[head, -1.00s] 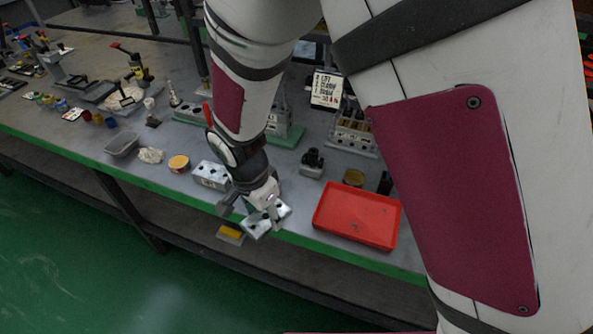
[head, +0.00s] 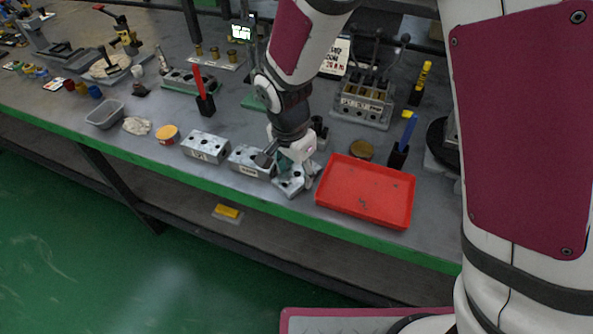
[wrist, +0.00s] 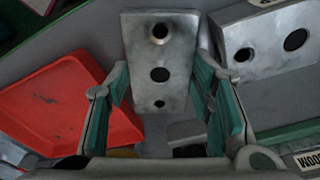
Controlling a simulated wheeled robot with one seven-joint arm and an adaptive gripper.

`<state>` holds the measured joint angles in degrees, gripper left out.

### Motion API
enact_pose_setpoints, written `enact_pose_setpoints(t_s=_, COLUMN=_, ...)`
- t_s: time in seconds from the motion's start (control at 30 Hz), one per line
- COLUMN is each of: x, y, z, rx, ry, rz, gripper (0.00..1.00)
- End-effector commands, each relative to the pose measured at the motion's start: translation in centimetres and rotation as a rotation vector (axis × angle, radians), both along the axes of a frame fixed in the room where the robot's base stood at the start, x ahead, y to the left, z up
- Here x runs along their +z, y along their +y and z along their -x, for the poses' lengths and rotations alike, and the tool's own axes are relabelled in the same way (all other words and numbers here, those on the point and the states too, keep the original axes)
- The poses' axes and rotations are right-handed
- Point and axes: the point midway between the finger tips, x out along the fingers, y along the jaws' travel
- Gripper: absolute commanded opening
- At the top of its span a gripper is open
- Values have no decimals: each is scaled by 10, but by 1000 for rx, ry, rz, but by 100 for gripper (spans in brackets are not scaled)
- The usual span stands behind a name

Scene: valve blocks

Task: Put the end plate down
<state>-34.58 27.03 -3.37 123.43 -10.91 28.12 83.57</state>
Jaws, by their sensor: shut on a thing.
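The end plate (head: 291,184) is a grey metal block with round holes. My gripper (head: 287,165) holds it over the front of the bench, left of the red tray. In the wrist view the plate (wrist: 160,85) stands between the two teal-padded fingers of my gripper (wrist: 163,95), with its row of holes facing the camera. The fingers are shut on its sides. I cannot tell whether its underside touches the bench.
The red tray (head: 366,190) is close on the right. A valve block (head: 250,161) is close on the left, with another block (head: 206,147) beyond it. The bench's green front edge (head: 240,200) is near. A yellow item (head: 228,212) lies below the bench top.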

Motion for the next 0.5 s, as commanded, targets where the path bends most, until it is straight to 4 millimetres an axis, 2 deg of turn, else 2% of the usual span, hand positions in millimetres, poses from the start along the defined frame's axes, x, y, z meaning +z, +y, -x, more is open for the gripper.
enact_pose_setpoints(t_s=0.37, x=-4, y=1, z=0, rx=0, ry=-1, rz=-1, gripper=10)
enact_pose_setpoints(t_s=0.4, x=-4, y=1, z=0, rx=0, ry=-1, rz=-1, gripper=52)
enact_pose_setpoints(t_s=0.43, x=-3, y=0, z=0, rx=0, ry=-1, rz=-1, gripper=56)
enact_pose_setpoints(t_s=0.5, x=-3, y=0, z=0, rx=0, ry=-1, rz=-1, gripper=56)
